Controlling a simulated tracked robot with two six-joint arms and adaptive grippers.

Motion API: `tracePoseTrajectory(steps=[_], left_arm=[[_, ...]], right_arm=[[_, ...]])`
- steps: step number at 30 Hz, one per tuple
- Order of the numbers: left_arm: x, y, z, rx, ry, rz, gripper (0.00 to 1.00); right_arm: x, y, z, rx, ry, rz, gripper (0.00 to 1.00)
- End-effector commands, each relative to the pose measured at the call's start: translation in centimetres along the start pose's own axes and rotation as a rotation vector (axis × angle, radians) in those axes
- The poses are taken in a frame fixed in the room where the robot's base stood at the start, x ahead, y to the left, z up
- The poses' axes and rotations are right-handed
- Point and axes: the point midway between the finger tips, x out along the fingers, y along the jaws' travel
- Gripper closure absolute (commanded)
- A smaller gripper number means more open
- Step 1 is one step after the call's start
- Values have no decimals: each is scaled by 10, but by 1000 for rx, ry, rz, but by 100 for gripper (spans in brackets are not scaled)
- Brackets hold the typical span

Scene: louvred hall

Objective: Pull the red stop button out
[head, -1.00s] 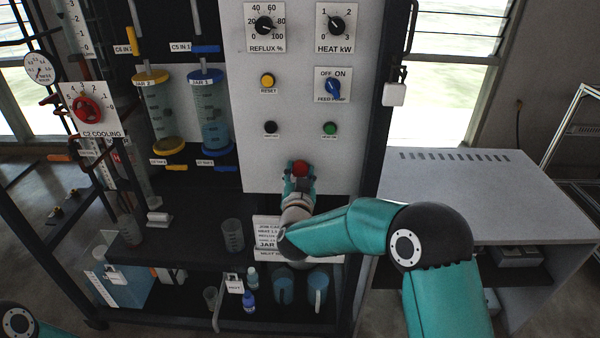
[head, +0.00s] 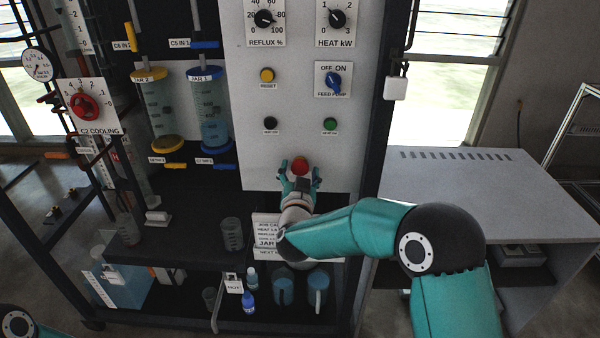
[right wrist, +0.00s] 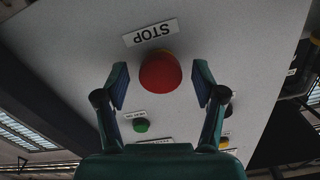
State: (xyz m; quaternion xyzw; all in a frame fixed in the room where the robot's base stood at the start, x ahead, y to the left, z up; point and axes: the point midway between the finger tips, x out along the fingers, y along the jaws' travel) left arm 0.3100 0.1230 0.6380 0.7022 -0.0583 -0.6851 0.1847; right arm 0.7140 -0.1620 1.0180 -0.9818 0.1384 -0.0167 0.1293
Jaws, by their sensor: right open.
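The red stop button (head: 300,166) is a round knob low on the white control panel (head: 250,110). In the right wrist view the red button (right wrist: 160,73) shows a yellow collar behind it, with a STOP label (right wrist: 150,32) beside it. My right gripper (head: 299,172) is open just below and in front of the button. In the right wrist view my right gripper (right wrist: 161,88) has one finger on each side of the button, with gaps between the fingers and the knob. My left gripper is outside the head view.
The panel also holds a yellow reset button (head: 267,75), a black button (head: 270,123), a green button (head: 330,124) and a blue feed pump switch (head: 333,82). A beaker (head: 232,233) stands on the dark shelf below. A grey bench (head: 480,190) is at the right.

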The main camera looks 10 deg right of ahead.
Motion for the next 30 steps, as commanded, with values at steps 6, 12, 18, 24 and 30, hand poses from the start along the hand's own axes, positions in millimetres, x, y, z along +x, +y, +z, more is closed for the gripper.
tracePoseTrajectory(steps=[6, 12, 18, 24, 30], left_arm=[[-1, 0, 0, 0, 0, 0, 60], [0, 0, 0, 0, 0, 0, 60], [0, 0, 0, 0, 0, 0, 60], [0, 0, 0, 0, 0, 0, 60], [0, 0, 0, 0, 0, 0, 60]], right_arm=[[-5, -1, -1, 0, 0, -1, 31], [-32, -1, 0, -1, -1, -2, 31], [-74, -2, 1, -1, -2, -4, 31], [-106, -1, 2, -1, -3, -2, 31], [-119, 0, 2, 0, -1, 1, 31]])
